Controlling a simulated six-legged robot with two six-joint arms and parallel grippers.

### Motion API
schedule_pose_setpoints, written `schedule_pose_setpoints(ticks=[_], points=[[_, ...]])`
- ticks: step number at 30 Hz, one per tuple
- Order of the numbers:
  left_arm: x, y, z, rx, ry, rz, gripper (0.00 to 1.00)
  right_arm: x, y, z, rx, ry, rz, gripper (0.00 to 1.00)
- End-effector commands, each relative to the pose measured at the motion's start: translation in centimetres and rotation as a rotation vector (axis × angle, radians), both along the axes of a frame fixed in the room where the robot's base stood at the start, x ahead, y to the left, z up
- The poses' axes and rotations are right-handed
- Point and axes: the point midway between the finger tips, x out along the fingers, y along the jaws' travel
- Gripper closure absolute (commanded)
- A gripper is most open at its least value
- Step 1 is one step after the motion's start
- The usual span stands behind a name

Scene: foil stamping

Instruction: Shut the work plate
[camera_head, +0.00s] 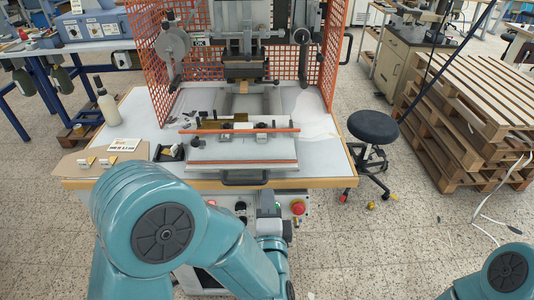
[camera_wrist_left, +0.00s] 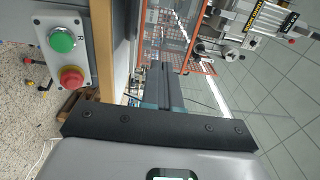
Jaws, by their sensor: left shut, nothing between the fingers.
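The work plate (camera_head: 283,167) is a light grey plate with orange-edged bars, lying at the front of the press on the table. A dark bar handle (camera_head: 245,179) is at its front side, by the table's front edge. My left gripper (camera_head: 268,198) is shut and empty, just in front of the table edge, to the right of the handle and apart from it as far as I can tell. In the left wrist view its fingers (camera_wrist_left: 167,72) are together beside the table edge. My right gripper is out of view; only part of that arm shows at bottom right.
A red button (camera_head: 298,207) is on the table's front panel; a green button (camera_wrist_left: 61,40) shows in the wrist view. A bottle (camera_head: 107,104) stands left. A black stool (camera_head: 373,127) and pallets (camera_head: 480,90) are right.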

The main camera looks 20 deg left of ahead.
Motion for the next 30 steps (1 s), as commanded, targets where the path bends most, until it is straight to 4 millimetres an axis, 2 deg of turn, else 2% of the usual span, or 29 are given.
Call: schedule_pose_setpoints(ticks=[5,18,24,30], points=[[2.2,0.9,0.2,0.0,0.0,0.004,1.0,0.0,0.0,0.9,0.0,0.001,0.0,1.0],[11.1,3.3,0.2,0.001,0.001,0.006,1.0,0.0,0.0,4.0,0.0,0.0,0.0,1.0],[13.1,3.8,0.0,0.002,0.002,0.004,1.0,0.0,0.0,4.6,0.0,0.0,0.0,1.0],[13.5,3.8,-0.1,0.002,0.002,0.002,1.0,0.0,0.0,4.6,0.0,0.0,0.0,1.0]])
